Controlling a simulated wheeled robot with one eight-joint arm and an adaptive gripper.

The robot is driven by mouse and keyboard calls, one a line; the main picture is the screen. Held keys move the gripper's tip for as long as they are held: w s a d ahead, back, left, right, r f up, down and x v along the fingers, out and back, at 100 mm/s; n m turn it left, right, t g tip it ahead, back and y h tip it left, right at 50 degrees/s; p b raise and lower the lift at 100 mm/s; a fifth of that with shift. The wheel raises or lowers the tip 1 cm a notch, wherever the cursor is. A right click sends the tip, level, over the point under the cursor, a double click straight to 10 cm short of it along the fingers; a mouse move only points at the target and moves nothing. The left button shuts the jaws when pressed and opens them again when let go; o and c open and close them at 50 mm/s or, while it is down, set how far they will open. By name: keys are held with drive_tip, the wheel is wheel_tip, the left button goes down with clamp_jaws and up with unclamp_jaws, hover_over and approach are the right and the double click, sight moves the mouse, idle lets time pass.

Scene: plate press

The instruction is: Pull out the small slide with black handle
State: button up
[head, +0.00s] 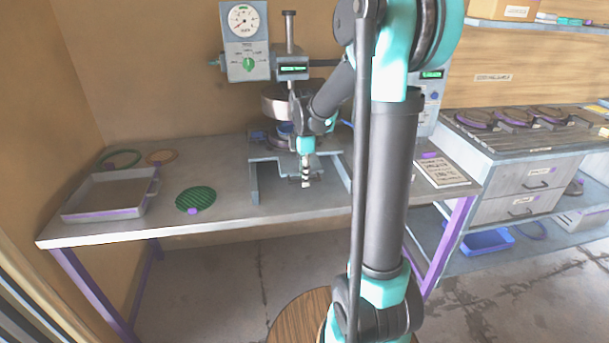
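The press (283,103) stands on the left table, with a grey frame (255,180) of two rails reaching toward the table's front edge. Between the rails is a small slide with a dark handle (293,180), partly covered by my gripper. My gripper (306,184) points down from the arm, right at the handle area in front of the press. It is too small in view to tell whether its fingers are open or shut, or whether they touch the handle.
A grey tray (110,196) and a green ribbed disc (196,199) lie on the table's left part. A paper sheet (441,172) lies at its right. A gauge panel (245,40) is above. A drawer cabinet (525,178) stands right. The front middle edge is clear.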

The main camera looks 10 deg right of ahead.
clamp_jaws()
idle(0.3)
drive_tip(key=s, duration=1.9)
unclamp_jaws()
